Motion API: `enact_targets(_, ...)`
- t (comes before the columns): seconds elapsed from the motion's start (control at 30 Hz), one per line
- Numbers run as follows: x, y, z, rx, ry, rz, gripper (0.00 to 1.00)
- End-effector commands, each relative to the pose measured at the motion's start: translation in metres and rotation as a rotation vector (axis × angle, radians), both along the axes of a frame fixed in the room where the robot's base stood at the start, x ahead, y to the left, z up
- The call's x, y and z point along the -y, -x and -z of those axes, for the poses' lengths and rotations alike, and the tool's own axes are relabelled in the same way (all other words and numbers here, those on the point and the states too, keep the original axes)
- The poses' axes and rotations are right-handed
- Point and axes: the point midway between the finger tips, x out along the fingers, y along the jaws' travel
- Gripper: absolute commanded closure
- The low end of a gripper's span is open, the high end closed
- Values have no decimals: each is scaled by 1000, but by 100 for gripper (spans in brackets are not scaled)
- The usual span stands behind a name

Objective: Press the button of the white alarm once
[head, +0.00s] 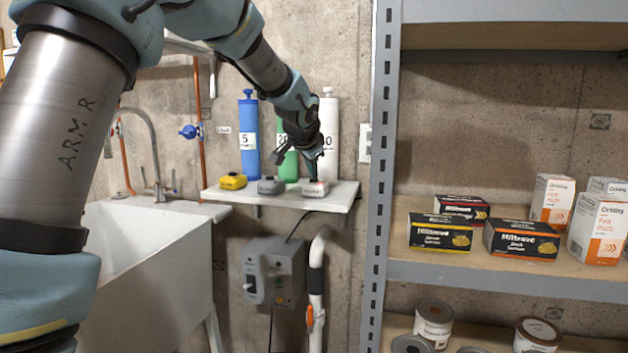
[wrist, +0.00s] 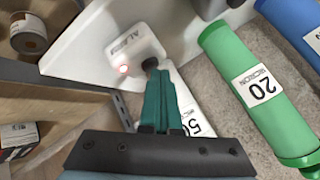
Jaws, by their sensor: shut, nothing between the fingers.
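The white alarm (head: 316,188) sits at the right end of a small white wall shelf. In the wrist view the white alarm (wrist: 128,40) shows dark lettering and a glowing red spot near one edge. My gripper (head: 314,175) points down over it, shut and empty. In the wrist view the closed teal fingers (wrist: 150,66) have their dark tip at the alarm's edge, beside the red spot. The tip covers part of the alarm's top, and the button cannot be made out. I cannot tell whether the tip touches the alarm.
A grey alarm (head: 270,186) and a yellow alarm (head: 233,182) stand to the left on the shelf (head: 340,196). Blue (head: 248,135), green (head: 288,165) and white (head: 329,130) cylinders stand behind. A metal rack post (head: 380,150) rises close on the right. A sink is at left.

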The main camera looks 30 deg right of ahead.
Motion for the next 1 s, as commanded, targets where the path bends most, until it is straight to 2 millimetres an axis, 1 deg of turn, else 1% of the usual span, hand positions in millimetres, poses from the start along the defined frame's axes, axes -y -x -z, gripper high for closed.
enact_targets(0.1, 0, 0, 3, -1, -2, -1, 100)
enact_targets(0.37, 0, 0, 2, -2, -2, -1, 100)
enact_targets(0.47, -1, 0, 0, -2, -2, -1, 100)
enact_targets(0.73, -1, 0, -14, -1, -2, -1, 100)
enact_targets(1.0, 0, 0, -15, -1, -2, -1, 100)
